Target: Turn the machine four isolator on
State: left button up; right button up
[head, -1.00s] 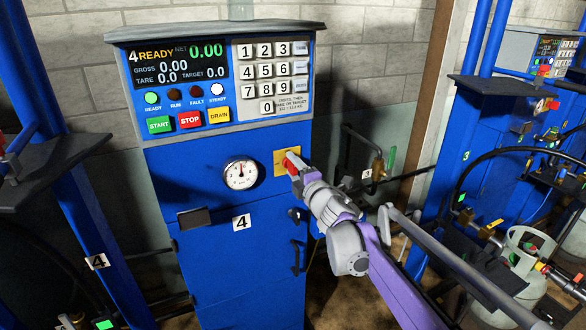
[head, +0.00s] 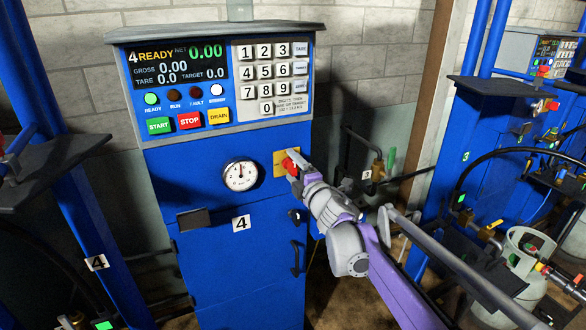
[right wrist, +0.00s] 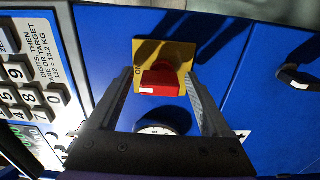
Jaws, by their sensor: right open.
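Machine four (head: 240,262) is the blue cabinet with a "4" label. Its isolator is a red handle (head: 289,164) on a yellow plate (head: 279,157), right of the round gauge (head: 240,175). In the right wrist view the red handle (right wrist: 158,83) stands out from the yellow plate (right wrist: 178,56), with a white mark near its lower left. Letters like "ON" show at the plate's left edge. My right gripper (right wrist: 160,78) is open, one finger on each side of the handle; contact is unclear. In the head view the right gripper (head: 296,173) partly covers the handle. My left gripper is not seen.
The control panel (head: 220,78) reads "4 READY", with the green ready lamp (head: 151,98) lit. A door handle (head: 296,257) lies below the isolator. Machine three (head: 478,150) and a gas cylinder (head: 522,262) stand to the right. A dark shelf (head: 55,160) juts in at the left.

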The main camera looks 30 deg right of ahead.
jog(key=s+a, duration=0.1)
jog(key=s, duration=0.9)
jog(key=shift+s, duration=0.4)
